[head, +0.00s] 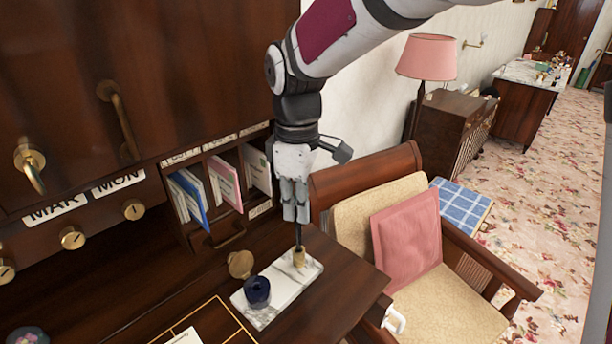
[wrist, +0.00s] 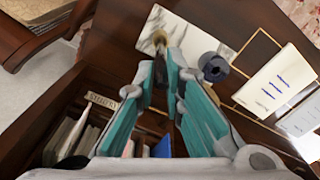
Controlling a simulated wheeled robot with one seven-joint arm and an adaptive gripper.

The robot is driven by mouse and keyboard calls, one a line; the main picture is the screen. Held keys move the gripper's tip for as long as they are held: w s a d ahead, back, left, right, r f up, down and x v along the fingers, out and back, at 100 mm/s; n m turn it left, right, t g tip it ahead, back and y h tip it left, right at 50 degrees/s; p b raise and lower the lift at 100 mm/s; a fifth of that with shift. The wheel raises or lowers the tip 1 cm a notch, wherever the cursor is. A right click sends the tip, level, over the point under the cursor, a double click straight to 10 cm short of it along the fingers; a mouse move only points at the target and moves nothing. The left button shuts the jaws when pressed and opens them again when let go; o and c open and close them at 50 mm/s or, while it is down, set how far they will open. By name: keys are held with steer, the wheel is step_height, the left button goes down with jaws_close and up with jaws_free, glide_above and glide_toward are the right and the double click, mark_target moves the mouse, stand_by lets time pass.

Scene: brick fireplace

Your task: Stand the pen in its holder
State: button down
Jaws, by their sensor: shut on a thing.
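My gripper (head: 295,210) points straight down over the desk, shut on a dark, slim pen (head: 299,236). The pen hangs about upright below the fingers. Its lower end meets the small brass holder (head: 299,257) on a white marble base (head: 274,318). I cannot tell how deep the pen sits in the holder. In the wrist view the teal finger pads (wrist: 176,95) flank the dark pen (wrist: 160,66), and the brass holder (wrist: 159,39) shows just beyond it. The marble base also shows there (wrist: 190,37).
A dark blue inkwell (head: 257,291) stands on the base left of the holder. A brass knob-like piece (head: 240,264) is close by. Letter slots (head: 222,185) with envelopes stand behind. A wooden armchair (head: 408,240) with a pink cushion is to the right. Papers (wrist: 275,82) lie past the inkwell.

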mark_target(299, 235)
steer(key=shift+f+b, duration=0.5)
steer(key=shift+f, duration=1.4)
steer(key=c, duration=1.6)
jaws_free()
step_height(299, 235, up, 12)
steer(key=shift+f, duration=0.15)
steer(key=shift+r, duration=0.2)
steer(key=shift+d, duration=0.1)
